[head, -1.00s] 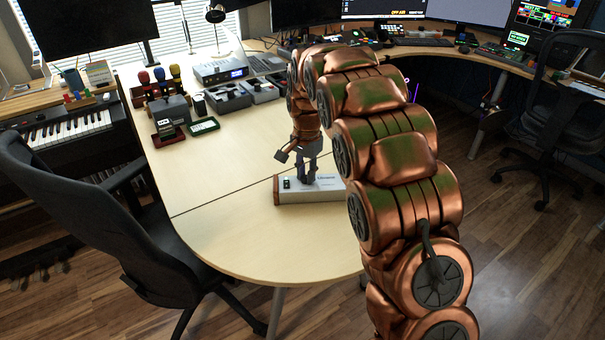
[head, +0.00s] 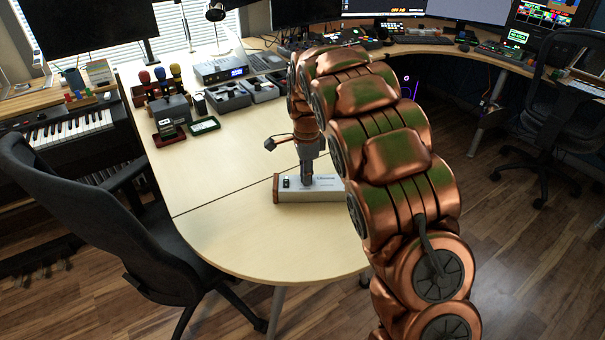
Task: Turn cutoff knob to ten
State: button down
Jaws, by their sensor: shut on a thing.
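A low white box with a wooden end cheek (head: 293,196) lies near the front of the pale table, with dark lettering on its top and a small dark display at its left end. My gripper (head: 306,180) points down onto the top of this box, just right of the display. Its fingers are together, shut on a small knob that they hide almost wholly. I cannot read the knob's scale or its pointer. My arm covers the right part of the box.
The table (head: 250,240) is bare in front and to the left of the box. Several small devices and a green-rimmed block (head: 203,126) stand further back. A black office chair (head: 110,220) is at the left, and monitors line the back.

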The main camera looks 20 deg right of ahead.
dwell(0.5)
jog(key=c, duration=1)
grip_release()
notch_tip(320, 180, up, 12)
